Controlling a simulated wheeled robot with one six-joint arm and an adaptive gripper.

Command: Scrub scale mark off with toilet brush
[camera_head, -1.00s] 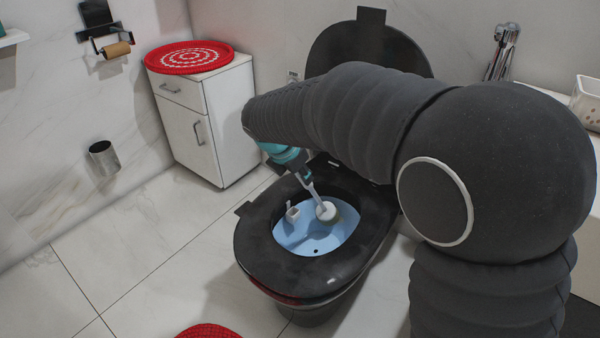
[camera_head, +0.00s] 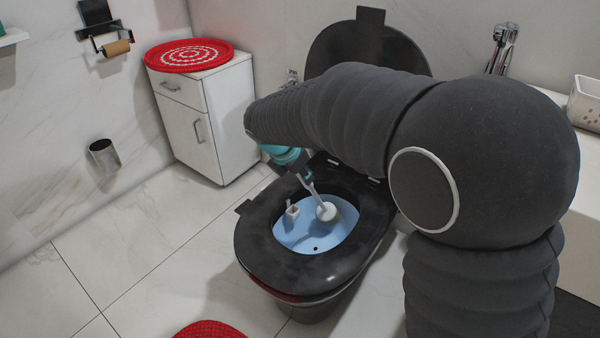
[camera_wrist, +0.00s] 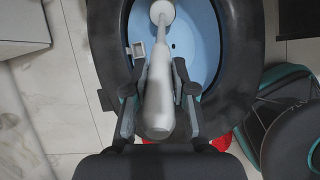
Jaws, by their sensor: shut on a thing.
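My gripper (camera_wrist: 155,76) is shut on the pale handle of the toilet brush (camera_wrist: 158,95). In the head view my gripper (camera_head: 304,174) is partly hidden by my arm, above the back of the toilet seat. The brush's round white head (camera_head: 327,212) is inside the blue toilet bowl (camera_head: 300,236), toward its back right, low against the surface; I cannot tell if it touches. A small dark spot (camera_head: 316,249) shows in the bowl in front of the brush head; I cannot tell whether it is the scale mark or a drain hole. No other mark is clear.
The black seat (camera_head: 262,250) is down and the lid (camera_head: 335,45) is raised. A small white holder (camera_head: 292,211) sits inside the bowl's left side. A white cabinet (camera_head: 235,110) stands behind left. A red mat (camera_head: 210,331) lies on the otherwise open floor in front.

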